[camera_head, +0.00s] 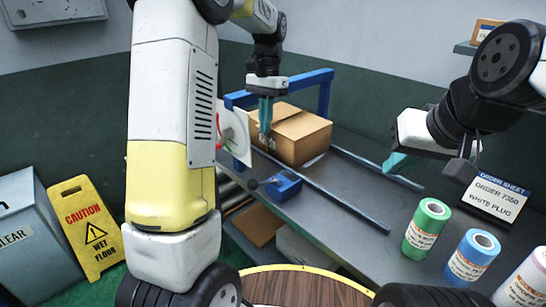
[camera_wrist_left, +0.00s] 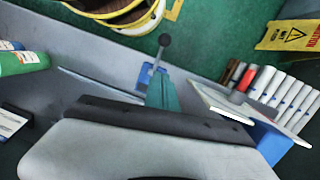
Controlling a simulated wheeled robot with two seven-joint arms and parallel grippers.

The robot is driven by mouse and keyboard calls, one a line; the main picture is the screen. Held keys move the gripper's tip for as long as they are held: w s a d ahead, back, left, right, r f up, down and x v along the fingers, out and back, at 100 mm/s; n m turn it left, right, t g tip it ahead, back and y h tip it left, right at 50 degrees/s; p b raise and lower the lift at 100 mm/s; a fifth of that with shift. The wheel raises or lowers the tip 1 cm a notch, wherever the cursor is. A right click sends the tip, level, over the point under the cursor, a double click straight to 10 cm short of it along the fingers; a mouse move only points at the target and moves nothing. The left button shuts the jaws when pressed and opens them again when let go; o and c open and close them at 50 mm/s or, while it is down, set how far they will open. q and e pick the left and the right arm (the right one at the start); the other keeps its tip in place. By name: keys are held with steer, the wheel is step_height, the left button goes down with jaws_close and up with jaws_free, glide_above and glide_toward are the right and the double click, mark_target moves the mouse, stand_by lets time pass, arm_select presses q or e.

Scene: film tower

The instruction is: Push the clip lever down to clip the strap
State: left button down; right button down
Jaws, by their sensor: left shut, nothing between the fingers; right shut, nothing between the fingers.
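The clip (camera_head: 285,184) is a small blue block on the near edge of the grey bench. Its dark lever with a black ball knob (camera_head: 253,184) sticks out to the left, away from the bench. In the left wrist view the knob (camera_wrist_left: 164,40) shows beyond the fingertips, with part of the clip (camera_wrist_left: 146,74) beside them. My left gripper (camera_head: 265,138) is shut and empty, fingers pointing down, in front of the cardboard box and above the clip in the picture. My right gripper (camera_head: 394,165) is shut and empty over the right of the bench. I cannot make out the strap.
A cardboard box (camera_head: 304,137) sits on the bench between rails, by a blue frame (camera_head: 325,95). A white panel with a red handle (camera_head: 234,131) stands left. Green (camera_head: 427,228) and blue (camera_head: 473,257) rolls stand right. A caution sign (camera_head: 86,226) is on the floor.

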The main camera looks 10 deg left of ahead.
arm_select(q)
steer(key=shift+w+d+f, duration=0.2)
steer(key=shift+w+f, duration=0.05)
steer(key=shift+w, duration=0.1)
steer(key=shift+f, duration=0.1)
glide_above(265, 182)
steer(key=a, duration=0.1)
steer(key=w+x, duration=0.2)
steer(key=x, duration=0.9)
steer(key=shift+s+a+f, duration=0.2)
steer(key=shift+a+f, duration=0.1)
steer(key=shift+f, duration=0.2)
